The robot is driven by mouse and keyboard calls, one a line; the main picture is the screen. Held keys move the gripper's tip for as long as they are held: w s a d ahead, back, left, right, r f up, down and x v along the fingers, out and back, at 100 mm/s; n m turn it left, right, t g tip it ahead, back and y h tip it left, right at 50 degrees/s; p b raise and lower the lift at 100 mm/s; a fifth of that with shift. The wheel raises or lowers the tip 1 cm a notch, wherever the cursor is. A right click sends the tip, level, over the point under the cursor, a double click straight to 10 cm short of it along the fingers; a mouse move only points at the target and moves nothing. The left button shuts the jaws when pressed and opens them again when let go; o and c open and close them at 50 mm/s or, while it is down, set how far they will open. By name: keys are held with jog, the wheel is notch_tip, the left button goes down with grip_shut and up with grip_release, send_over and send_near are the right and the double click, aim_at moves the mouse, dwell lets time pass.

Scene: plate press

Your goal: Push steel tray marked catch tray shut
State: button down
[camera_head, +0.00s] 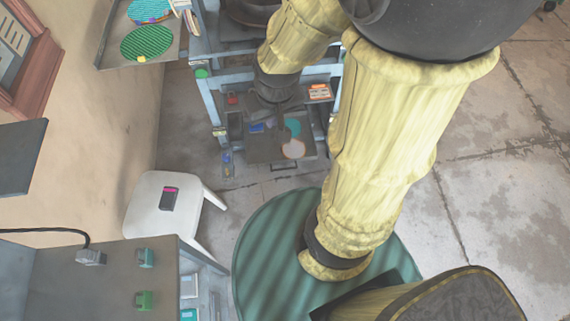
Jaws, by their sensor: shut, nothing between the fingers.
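A dark grey steel tray (262,151) sticks out from the lower part of the blue-grey press frame (219,110), at the top middle of the view. A teal piece, a pale pinkish round piece and a small blue piece show on it. A handle shows at its near edge. My gripper (272,113) is small and dark at the end of the yellow-sleeved arm, shut and empty, over the back of the tray. My wrist hides part of the tray's back. I cannot tell whether the gripper touches it. The writing on the orange label (319,92) is too small to read.
A white stool (150,218) with a dark device (169,199) stands left of the tray. A shelf with a green round plate (146,43) is at the upper left. Open concrete floor lies to the right.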

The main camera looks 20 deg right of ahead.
jog(key=w+d+f+n+t+h+b, duration=0.1)
jog(key=w+d+f+n+b, duration=0.15)
jog(key=w+f+b, duration=0.95)
jog(key=w+d+f+n+t+h+b, duration=0.15)
jog(key=f+n+b, duration=0.3)
jog(key=f, duration=1.45)
jog(key=w+d+f+n+t+h+b, duration=0.25)
jog(key=w+f+b, duration=0.5)
jog(key=f, duration=0.85)
jog(key=s+d+f+n+t+b, duration=0.2)
jog(key=f+n+b, duration=0.5)
jog(key=f, duration=0.6)
jog(key=s+d+f+n+t+b, duration=0.2)
jog(key=f+n+t+b, duration=0.2)
jog(key=f+n+b, duration=0.4)
jog(key=s+d+f+n+t+b, duration=0.2)
jog(key=f+n+b, duration=0.6)
jog(key=f, duration=1)
jog(key=t+b, duration=0.1)
jog(key=b, duration=0.2)
jog(key=shift+s+f+t, duration=0.2)
jog(key=shift+f+t, duration=0.1)
jog(key=shift+t, duration=0.1)
jog(key=shift+d+b, duration=0.1)
jog(key=shift+b, duration=0.2)
